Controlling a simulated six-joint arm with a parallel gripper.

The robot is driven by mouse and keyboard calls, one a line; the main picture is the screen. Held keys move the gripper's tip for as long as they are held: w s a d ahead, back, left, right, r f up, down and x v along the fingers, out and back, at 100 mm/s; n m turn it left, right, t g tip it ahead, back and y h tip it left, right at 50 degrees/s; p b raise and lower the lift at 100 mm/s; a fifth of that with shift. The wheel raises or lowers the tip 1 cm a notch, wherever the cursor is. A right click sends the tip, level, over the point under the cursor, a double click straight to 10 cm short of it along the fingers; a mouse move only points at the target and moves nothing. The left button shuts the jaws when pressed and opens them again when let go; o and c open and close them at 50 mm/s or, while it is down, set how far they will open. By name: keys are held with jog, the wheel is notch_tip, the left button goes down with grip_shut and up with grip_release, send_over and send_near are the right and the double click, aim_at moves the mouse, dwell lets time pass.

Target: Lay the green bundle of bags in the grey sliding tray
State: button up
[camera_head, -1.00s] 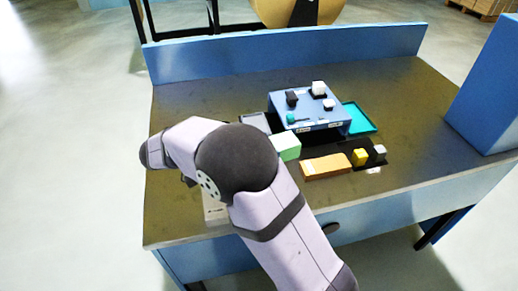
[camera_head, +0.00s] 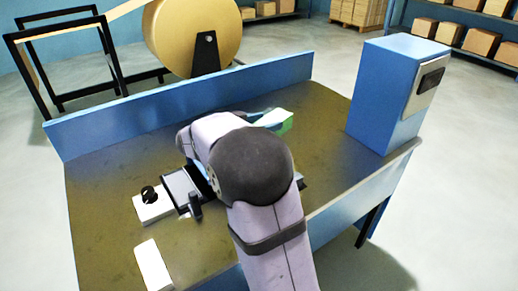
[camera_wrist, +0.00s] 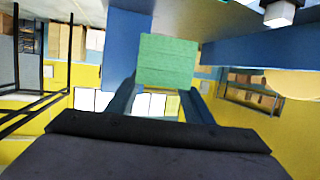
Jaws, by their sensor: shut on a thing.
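My gripper (camera_wrist: 165,98) is shut on the green bundle of bags (camera_wrist: 167,60), which sits between its two fingers in the wrist view. In the head view the bundle (camera_head: 285,122) shows as a pale green and teal block behind my arm, near the back edge of the bench.
A white box with a black knob (camera_head: 153,204) stands left of the grey panel. A white block (camera_head: 153,265) lies at the front left. A tall blue box (camera_head: 385,95) stands at the bench's right end. A low blue wall (camera_head: 185,103) runs along the back.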

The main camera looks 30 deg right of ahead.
jog(key=w+a+f+n+t+y, duration=0.3)
jog(key=w+a+n+t+y, duration=0.4)
jog(key=w+a+n+t, duration=0.35)
jog(key=w+a+f+n+y, duration=0.3)
jog(key=a+f+y, duration=0.4)
jog(key=a+f, duration=0.4)
jog(key=shift+a+n, duration=0.85)
jog(key=shift+a, duration=0.3)
jog(key=shift+s, duration=0.1)
jog(key=shift+f, duration=0.15)
